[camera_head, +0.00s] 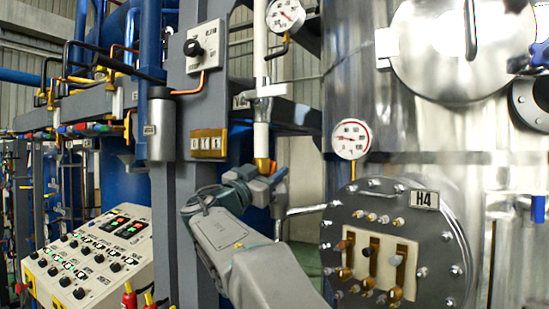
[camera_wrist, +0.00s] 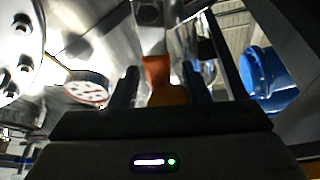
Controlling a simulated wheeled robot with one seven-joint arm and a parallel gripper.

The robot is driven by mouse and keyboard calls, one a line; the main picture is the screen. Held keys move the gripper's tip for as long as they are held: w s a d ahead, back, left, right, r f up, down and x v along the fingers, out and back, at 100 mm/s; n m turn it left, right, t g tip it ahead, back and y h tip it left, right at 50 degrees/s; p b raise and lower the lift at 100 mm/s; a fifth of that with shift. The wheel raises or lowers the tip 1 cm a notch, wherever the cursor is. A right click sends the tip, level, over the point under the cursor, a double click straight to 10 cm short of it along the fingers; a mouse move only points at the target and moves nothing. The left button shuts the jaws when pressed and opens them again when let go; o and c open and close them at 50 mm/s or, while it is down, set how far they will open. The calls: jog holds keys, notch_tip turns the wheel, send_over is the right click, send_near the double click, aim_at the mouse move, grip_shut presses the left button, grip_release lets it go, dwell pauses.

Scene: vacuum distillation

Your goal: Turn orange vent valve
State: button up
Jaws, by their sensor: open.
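The orange vent valve (camera_wrist: 160,78) shows in the wrist view, upright below a metal fitting. The two dark fingers of my gripper (camera_wrist: 159,84) are open, one on each side of it, with gaps visible on both sides. In the head view, the orange-yellow valve (camera_head: 263,164) sits at the lower end of a white vertical pipe (camera_head: 261,135). My gripper (camera_head: 268,186) is just below and beside it there, and partly hides its lower part.
A steel tank with a flange labelled H4 (camera_head: 424,200) and a pressure gauge (camera_head: 351,138) stands right of my arm. A grey column (camera_head: 190,240) is close on the left, with a control panel (camera_head: 90,258) beyond. A blue part (camera_wrist: 262,75) is at right in the wrist view.

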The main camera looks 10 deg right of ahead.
jog(key=shift+p+x, duration=0.35)
jog(key=shift+x, duration=0.6)
grip_shut()
jog(key=shift+f+b, duration=0.1)
jog(key=shift+b, duration=0.25)
